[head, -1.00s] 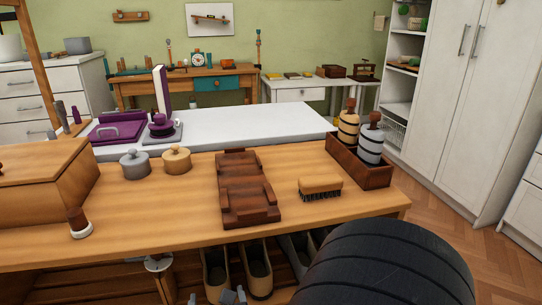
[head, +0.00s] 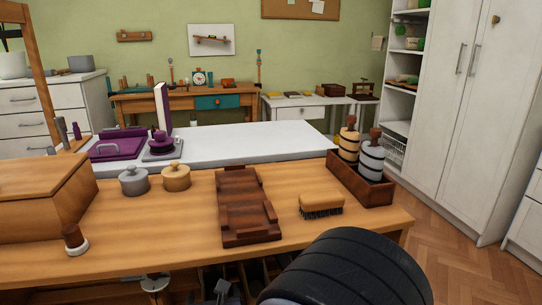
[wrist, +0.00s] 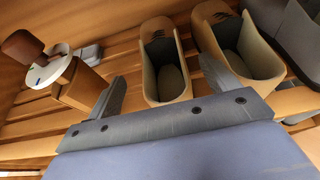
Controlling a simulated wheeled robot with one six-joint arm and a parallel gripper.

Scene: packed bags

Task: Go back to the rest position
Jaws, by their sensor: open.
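My gripper (wrist: 165,88) is open and empty in the wrist view, its two grey fingers spread wide. It is over a slatted wooden shelf (wrist: 130,116). A pair of tan shoes, the left one (wrist: 148,72) and the right one (wrist: 272,70), stands near the fingers; the right finger overlaps the right shoe in the picture, and I cannot tell whether they touch. In the head view a small grey part of my gripper (head: 222,288) shows below the front edge of the wooden table (head: 200,225).
On the table are a brown wooden rack (head: 246,205), a brush (head: 321,205), a tray (head: 378,190) with two bottles, two lidded pots and a wooden box (head: 45,205). In the wrist view, a grey shoe (wrist: 300,40) is at right and a brown-handled item (wrist: 48,62) at left.

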